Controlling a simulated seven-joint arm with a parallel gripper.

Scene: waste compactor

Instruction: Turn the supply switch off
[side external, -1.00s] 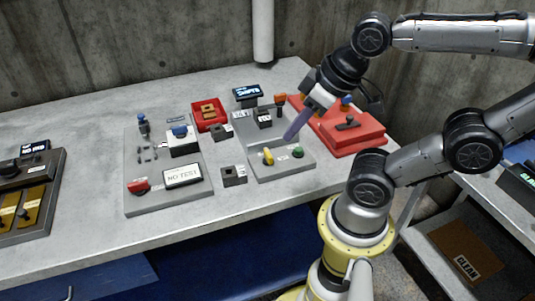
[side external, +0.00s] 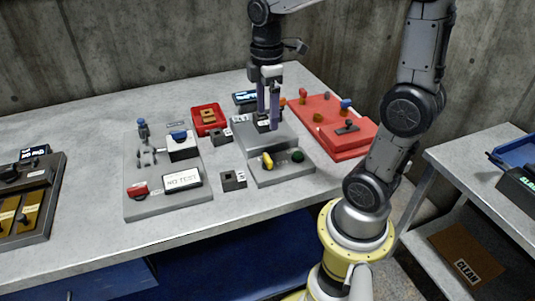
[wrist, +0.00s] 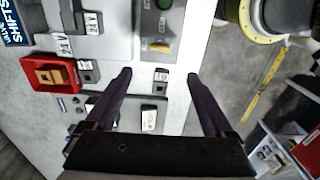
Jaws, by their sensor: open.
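No label reading "supply" is legible, so I cannot tell for sure which control is the supply switch. A stepped grey panel (side external: 283,172) carries a yellow knob (side external: 267,161) and a green button (side external: 297,156) on its front step. The yellow knob also shows in the wrist view (wrist: 160,46). My gripper (side external: 269,126) points down over the panel's rear step, in front of a dark block there that it partly hides. In the wrist view my gripper (wrist: 160,78) has its two purple fingers wide apart, with nothing held between them.
A red box (side external: 352,142) with a black lever stands right of the panel. A red tray (side external: 210,119) and small grey blocks (side external: 233,180) lie left of it. Another grey panel (side external: 150,207) has a "NO TEST" display (side external: 182,179). The table's front strip is clear.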

